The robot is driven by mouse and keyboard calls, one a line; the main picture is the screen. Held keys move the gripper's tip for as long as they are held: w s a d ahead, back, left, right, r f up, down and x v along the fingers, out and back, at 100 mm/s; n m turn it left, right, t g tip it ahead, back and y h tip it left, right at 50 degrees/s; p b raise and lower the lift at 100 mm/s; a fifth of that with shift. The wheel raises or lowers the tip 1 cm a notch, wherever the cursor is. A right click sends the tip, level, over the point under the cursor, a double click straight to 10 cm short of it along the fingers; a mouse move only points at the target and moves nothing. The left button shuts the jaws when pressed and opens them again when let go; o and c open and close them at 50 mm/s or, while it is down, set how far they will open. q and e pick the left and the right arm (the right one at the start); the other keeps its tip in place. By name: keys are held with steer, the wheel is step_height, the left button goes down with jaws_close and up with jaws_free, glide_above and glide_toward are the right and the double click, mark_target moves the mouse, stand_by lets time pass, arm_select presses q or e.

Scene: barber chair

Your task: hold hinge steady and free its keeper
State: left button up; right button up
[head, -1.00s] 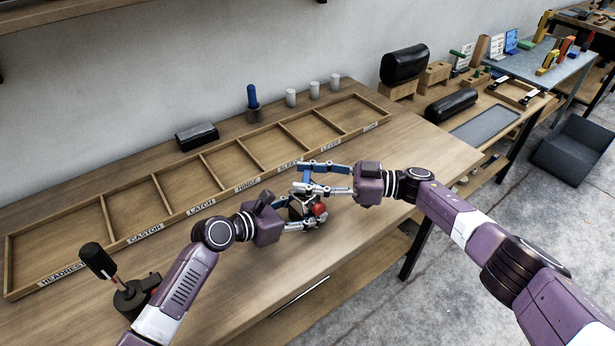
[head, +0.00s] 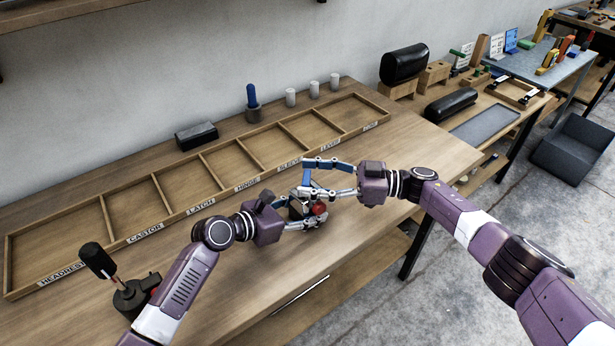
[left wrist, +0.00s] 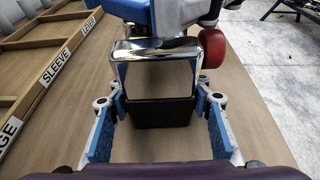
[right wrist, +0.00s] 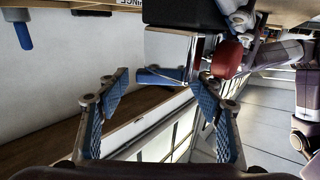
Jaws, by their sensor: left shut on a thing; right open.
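The hinge (head: 297,208) is a dark block with a shiny chrome bracket, held just above the bench. Its red round keeper (head: 320,209) sticks out at the side. In the left wrist view the chrome bracket (left wrist: 155,50) and black block (left wrist: 160,112) lie between the fingers of my left gripper (left wrist: 160,104), which is shut on the hinge. The red keeper (left wrist: 214,48) is right of the bracket. My right gripper (head: 306,177) is open, just above the hinge. In the right wrist view the keeper (right wrist: 226,60) sits beyond the right finger; contact is unclear.
A long wooden tray (head: 100,221) with labelled compartments lies behind the grippers. A black-handled tool in a stand (head: 136,296) is at the left front. A blue-handled tool (head: 252,97), white cylinders (head: 291,97) and a black block (head: 197,135) stand behind the tray. Bench right of the arms is clear.

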steer(key=s+d, duration=0.1)
steer(key=d, duration=1)
steer(key=shift+s, duration=0.1)
